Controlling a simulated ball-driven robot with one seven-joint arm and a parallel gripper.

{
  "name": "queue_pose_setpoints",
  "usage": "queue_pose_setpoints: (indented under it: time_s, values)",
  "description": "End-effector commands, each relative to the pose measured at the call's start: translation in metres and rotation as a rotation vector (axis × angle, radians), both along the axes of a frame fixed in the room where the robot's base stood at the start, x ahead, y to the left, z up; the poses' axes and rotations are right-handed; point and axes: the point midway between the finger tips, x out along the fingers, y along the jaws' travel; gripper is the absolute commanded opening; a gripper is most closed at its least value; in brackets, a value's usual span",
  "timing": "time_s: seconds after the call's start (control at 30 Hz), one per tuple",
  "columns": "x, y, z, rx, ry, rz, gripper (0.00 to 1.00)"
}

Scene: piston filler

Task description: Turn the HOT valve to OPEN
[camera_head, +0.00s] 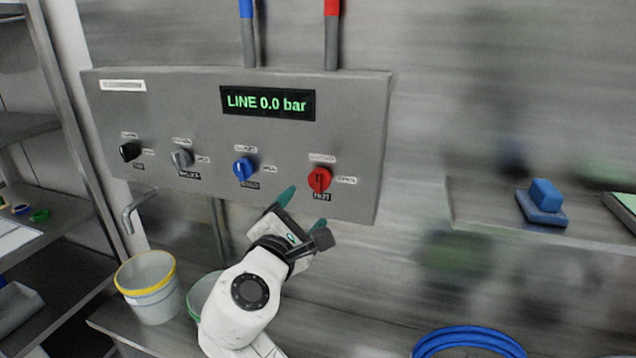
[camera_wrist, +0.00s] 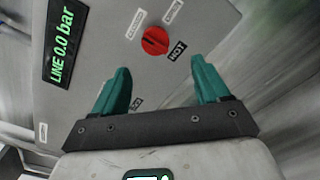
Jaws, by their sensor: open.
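The HOT valve is a red round knob (camera_head: 319,180) at the right end of a row of knobs on the grey panel (camera_head: 340,110). A label below it reads HOT in the wrist view, where the red knob (camera_wrist: 155,41) shows ahead of the fingers, between their lines. Small labels sit above it and to its right, too small to read surely. My gripper (camera_head: 303,207) is open and empty, its teal fingers just below the knob in the picture and apart from it. The fingers also show in the wrist view (camera_wrist: 160,85).
A blue knob (camera_head: 244,169), a grey knob (camera_head: 181,159) and a black knob (camera_head: 130,151) sit left of the red one. The display (camera_head: 267,103) reads LINE 0.0 bar. A bucket (camera_head: 150,288) stands lower left. A blue block (camera_head: 544,195) lies on the right ledge.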

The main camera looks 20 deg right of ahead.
Motion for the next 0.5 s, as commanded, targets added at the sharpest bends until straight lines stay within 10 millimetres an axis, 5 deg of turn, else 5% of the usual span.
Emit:
queue_pose_setpoints:
  time_s: [0.5]
  values:
    - [0.058,-0.039,0.007,-0.027,-0.002,-0.001,0.75]
